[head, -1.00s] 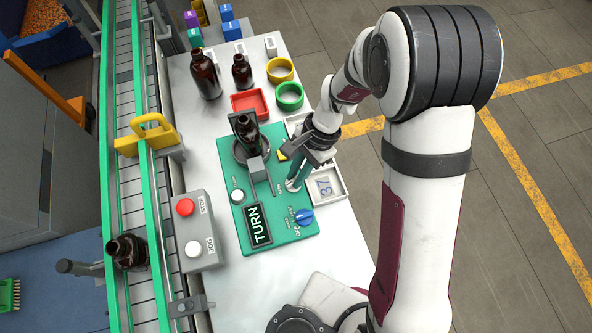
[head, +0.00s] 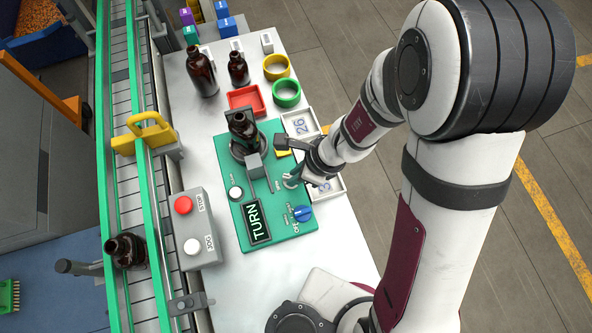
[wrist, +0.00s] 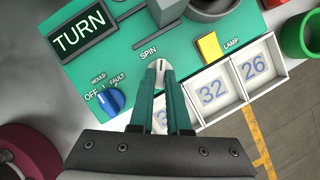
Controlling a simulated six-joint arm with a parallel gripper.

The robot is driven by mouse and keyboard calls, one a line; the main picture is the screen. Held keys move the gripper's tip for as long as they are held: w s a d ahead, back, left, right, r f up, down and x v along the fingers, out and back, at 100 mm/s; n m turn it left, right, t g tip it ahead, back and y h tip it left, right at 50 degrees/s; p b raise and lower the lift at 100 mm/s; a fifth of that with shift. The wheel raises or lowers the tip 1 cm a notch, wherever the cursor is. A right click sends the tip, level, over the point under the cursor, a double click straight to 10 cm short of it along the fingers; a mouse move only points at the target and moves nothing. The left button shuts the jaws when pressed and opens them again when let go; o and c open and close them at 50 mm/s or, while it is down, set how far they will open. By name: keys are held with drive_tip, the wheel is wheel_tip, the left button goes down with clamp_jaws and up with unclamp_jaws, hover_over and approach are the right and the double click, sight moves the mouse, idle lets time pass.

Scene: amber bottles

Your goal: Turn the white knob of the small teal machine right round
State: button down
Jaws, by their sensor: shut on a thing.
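The small teal machine (head: 262,215) lies flat on the bench, with a lit TURN display (head: 257,222) that also shows in the wrist view (wrist: 80,35). The white knob (wrist: 159,64) sits near the SPIN label at the machine's edge. It has a dark pointer line. My gripper (wrist: 160,78) has its teal fingers shut on the knob, one on each side. In the head view my gripper (head: 291,182) is low over the machine's right edge, and its wrist largely hides the knob.
A blue selector knob (wrist: 111,101) and a yellow LAMP switch (wrist: 209,47) flank the white knob. An amber bottle (head: 242,128) stands in the machine's round holder. Number trays (head: 299,124) adjoin the right edge. A conveyor (head: 128,190) runs at left.

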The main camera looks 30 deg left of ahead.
drive_tip(key=m, duration=0.1)
drive_tip(key=m+t, duration=0.1)
drive_tip(key=m, duration=0.1)
drive_tip(key=shift+s+m, duration=0.25)
drive_tip(key=shift+m, duration=0.15)
drive_tip(key=shift+m+t, duration=0.6)
drive_tip(key=shift+m, duration=0.6)
drive_tip(key=c, duration=0.9)
unclamp_jaws()
